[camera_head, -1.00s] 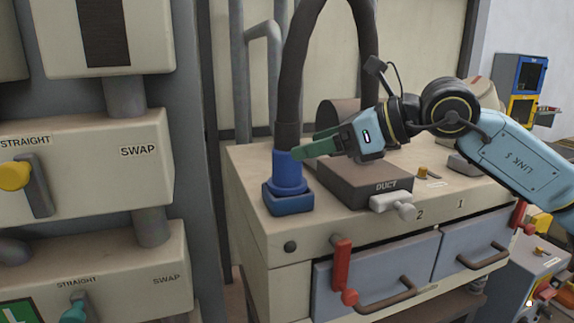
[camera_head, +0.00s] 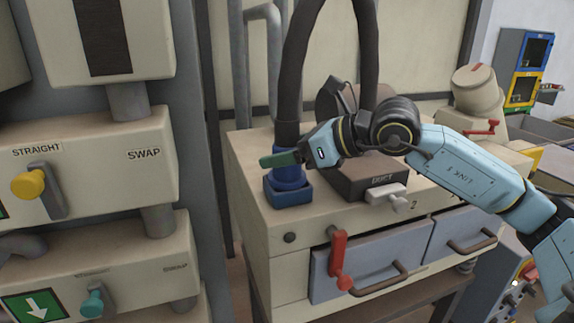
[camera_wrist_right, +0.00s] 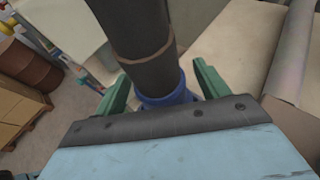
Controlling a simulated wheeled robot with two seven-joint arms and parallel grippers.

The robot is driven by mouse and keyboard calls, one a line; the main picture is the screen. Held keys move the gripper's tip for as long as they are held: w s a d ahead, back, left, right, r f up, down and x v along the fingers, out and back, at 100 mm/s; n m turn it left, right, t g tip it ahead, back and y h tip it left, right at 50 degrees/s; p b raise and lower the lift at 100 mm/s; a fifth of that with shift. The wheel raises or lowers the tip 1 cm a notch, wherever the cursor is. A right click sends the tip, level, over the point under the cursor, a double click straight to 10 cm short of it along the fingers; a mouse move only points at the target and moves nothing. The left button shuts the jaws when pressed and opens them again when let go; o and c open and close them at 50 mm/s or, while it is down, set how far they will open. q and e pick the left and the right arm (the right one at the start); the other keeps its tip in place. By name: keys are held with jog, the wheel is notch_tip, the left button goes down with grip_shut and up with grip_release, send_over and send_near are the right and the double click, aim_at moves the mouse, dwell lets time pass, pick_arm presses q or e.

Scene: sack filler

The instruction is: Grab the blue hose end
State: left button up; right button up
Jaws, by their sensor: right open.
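The blue hose end (camera_head: 288,172) is a blue collar at the foot of a dark, arching hose (camera_head: 291,85). It stands upright in a square blue socket (camera_head: 289,196) on the cabinet's top left corner. My right gripper (camera_head: 279,160) reaches in from the right, its green fingers at the height of the collar's upper part. In the right wrist view the blue hose end (camera_wrist_right: 166,95) lies between the two open green fingers (camera_wrist_right: 160,88), with a gap showing on the right side. Contact on the left side cannot be told. My left gripper is not in view.
A dark block marked DUCT (camera_head: 362,180) stands just right of the socket, under my right arm. A red handle (camera_head: 339,262) is on the cabinet front. A beige panel with a yellow knob (camera_head: 28,184) stands at the left.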

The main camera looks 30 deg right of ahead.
jog(key=shift+c, duration=0.2)
jog(key=c, duration=1.2)
